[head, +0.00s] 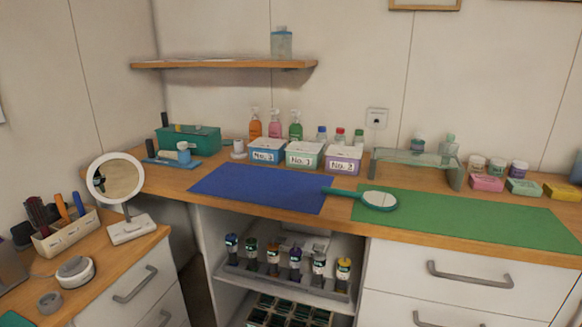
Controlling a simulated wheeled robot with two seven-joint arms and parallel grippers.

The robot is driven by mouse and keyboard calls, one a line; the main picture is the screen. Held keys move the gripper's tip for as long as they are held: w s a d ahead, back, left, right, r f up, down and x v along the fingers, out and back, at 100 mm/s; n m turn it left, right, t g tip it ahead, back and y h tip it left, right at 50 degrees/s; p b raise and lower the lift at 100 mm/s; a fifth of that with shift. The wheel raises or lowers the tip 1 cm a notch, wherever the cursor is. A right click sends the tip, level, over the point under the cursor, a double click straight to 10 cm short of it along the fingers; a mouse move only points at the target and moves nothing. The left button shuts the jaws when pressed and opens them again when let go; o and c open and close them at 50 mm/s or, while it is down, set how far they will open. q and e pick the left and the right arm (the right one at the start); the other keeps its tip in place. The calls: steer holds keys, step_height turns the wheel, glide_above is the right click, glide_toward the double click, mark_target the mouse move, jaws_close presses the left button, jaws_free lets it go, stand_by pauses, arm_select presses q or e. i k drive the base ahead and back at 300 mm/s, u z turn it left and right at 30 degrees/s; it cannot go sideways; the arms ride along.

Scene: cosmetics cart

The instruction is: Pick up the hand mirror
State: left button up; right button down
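The hand mirror (379,201) has a teal frame, an oval pale glass and a teal handle. It lies flat on the counter, glass side up. Its head rests on the left part of the green mat (480,222). Its handle points left, and the handle's end reaches the right edge of the blue mat (255,187). Nothing covers the mirror. A round mirror on a stand (115,180) is a separate thing on the side counter at the left. Neither of my grippers shows in the head view.
Labelled boxes (304,155) with bottles behind them stand beyond the blue mat. A glass riser (416,159) stands behind the green mat. Small colored boxes (487,183) are at the right. Below the counter are an open shelf with bottles (295,262) and drawers (468,278). Both mats are otherwise clear.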

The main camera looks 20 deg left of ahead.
mark_target(380, 200)
steer(key=u, duration=1.1)
steer(key=i, duration=1.45)
steer(key=z, duration=1.3)
